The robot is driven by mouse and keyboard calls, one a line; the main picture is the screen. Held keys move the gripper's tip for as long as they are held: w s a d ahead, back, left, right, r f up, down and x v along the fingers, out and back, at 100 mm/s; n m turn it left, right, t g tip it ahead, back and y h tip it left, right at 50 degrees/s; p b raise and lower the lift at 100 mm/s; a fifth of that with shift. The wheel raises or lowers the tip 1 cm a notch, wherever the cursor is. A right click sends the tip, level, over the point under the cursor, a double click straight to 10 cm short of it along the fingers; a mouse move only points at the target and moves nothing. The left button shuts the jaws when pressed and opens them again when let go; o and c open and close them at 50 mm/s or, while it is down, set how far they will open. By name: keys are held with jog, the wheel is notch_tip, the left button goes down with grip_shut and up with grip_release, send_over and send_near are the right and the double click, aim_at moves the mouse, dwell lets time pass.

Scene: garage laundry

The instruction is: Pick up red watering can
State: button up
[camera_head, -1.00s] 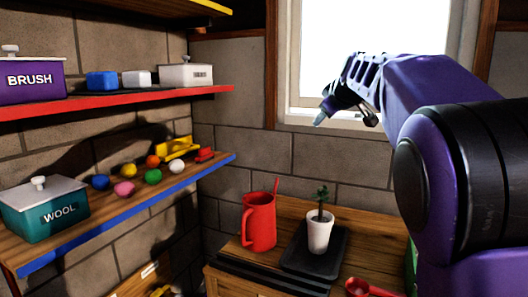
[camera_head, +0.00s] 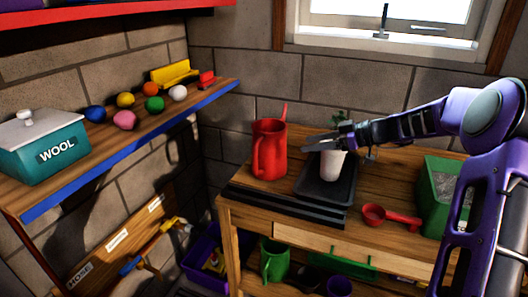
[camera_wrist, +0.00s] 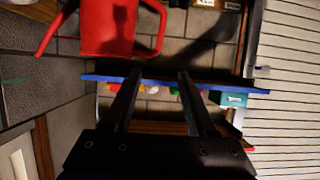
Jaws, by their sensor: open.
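The red watering can (camera_head: 270,150) stands upright on the wooden bench, left of the black tray, with its handle toward the left front and a thin spout rising at the right. My gripper (camera_head: 306,142) is just to the right of the can, in front of the potted plant, pointing left. Its fingers are apart with nothing between them. In the wrist view the can (camera_wrist: 108,28) shows at the upper left, beyond the open fingers of my gripper (camera_wrist: 160,78) and off to one side of the space between them. I cannot tell whether a finger touches the can.
A white pot with a plant (camera_head: 331,166) stands on the black tray (camera_head: 325,191), partly behind my gripper. A red scoop (camera_head: 391,216) and a green bin (camera_head: 437,205) are to the right. A blue-edged shelf (camera_head: 130,150) with several yarn balls and a WOOL box (camera_head: 42,146) is left.

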aim_at(262, 149)
jog(key=x, duration=1.6)
jog(key=shift+w+a+p, duration=0.25)
jog(key=shift+p, duration=0.05)
grip_shut()
dwell(0.6)
jog(key=shift+w+r, duration=0.1)
jog(key=shift+r, duration=0.1)
